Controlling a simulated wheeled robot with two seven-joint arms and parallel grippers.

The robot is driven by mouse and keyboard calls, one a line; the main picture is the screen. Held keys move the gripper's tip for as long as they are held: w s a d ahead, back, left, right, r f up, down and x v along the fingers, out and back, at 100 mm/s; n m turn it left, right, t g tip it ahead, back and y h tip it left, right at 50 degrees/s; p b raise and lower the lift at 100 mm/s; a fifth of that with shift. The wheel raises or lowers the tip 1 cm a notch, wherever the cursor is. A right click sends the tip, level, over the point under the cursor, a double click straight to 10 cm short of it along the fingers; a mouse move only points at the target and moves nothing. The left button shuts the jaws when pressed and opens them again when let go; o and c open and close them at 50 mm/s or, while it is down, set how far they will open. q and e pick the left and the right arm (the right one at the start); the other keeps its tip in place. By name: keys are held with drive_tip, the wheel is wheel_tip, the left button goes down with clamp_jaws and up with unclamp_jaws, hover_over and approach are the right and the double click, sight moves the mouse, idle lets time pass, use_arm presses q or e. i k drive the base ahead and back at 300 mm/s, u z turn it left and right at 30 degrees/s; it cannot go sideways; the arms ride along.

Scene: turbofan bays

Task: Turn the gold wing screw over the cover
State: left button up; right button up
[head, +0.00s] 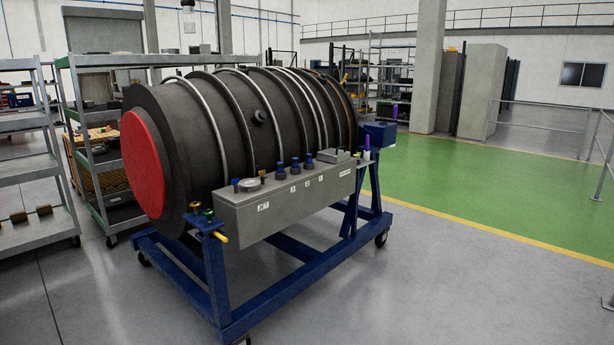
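A small gold piece (195,205), which may be the gold wing screw, stands on a blue bracket (205,222) at the front left end of the engine stand. It is too small to make out its wings or how it is turned. A green piece (208,214) sits beside it, and a yellow handle (220,237) sticks out below. A round pale lid (249,184), which may be the cover, lies on top of the grey box (285,203). I cannot tell which part the gold piece belongs to. Neither of my grippers is in view.
The dark engine (245,115) with a red end disc (141,165) rests on a blue wheeled stand (290,292). Several blue-capped fittings (295,165) stand on the grey box. A metal shelf (30,150) is at left. The grey floor (440,285) in front and at right is clear.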

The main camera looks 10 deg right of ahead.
sight(262, 174)
drive_tip(key=u, duration=0.2)
drive_tip(key=i, duration=1.7)
drive_tip(key=z, duration=0.15)
